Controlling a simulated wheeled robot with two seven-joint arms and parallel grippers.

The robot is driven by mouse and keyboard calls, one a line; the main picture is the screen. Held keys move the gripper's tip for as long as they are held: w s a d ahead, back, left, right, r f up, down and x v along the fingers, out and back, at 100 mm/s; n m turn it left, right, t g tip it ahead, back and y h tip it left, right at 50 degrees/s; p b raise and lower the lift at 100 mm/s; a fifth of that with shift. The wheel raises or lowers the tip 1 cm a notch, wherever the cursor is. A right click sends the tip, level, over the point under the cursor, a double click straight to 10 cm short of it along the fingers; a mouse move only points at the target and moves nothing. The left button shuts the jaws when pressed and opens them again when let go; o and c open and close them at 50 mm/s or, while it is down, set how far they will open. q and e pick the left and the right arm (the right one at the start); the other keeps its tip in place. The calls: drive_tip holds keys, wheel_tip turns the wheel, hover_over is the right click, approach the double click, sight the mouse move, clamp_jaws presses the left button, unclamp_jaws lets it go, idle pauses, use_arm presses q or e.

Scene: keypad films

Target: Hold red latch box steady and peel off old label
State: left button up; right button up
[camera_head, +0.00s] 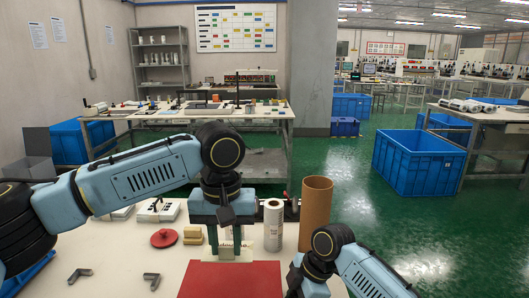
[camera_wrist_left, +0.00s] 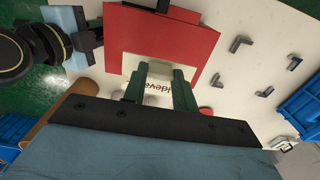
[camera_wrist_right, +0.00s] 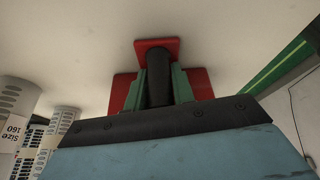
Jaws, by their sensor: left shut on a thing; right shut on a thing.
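The red latch box (camera_head: 232,279) is at the front edge of the head view, on the white table, its near part cut off. It also shows in the left wrist view (camera_wrist_left: 165,38). My left gripper (camera_head: 229,250) points down at the box's far edge. It is shut on the pale label (camera_wrist_left: 157,86), which has dark printed letters partly hidden by the fingers. My right gripper (camera_wrist_right: 160,88) is shut on a black bar (camera_wrist_right: 158,86) with red parts of the box around it. In the head view its fingertips are out of frame.
A brown tube (camera_head: 315,214) and a white roll (camera_head: 273,225) stand right of my left gripper. A red disc (camera_head: 164,238), yellowish blocks (camera_head: 193,235) and dark angle brackets (camera_head: 80,275) lie to the left. The table front left has bare room.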

drive_tip(key=o, duration=1.1)
drive_tip(key=shift+v, duration=4.55)
drive_tip(key=shift+a, duration=0.1)
use_arm(q)
wheel_tip(320, 180, up, 6)
drive_tip(key=p, duration=0.6)
drive_tip(key=shift+r, duration=0.2)
drive_tip(key=shift+f, duration=0.1)
use_arm(e)
wheel_tip(320, 180, up, 5)
use_arm(q)
drive_tip(key=shift+f, duration=0.1)
use_arm(e)
drive_tip(key=shift+f, duration=0.1)
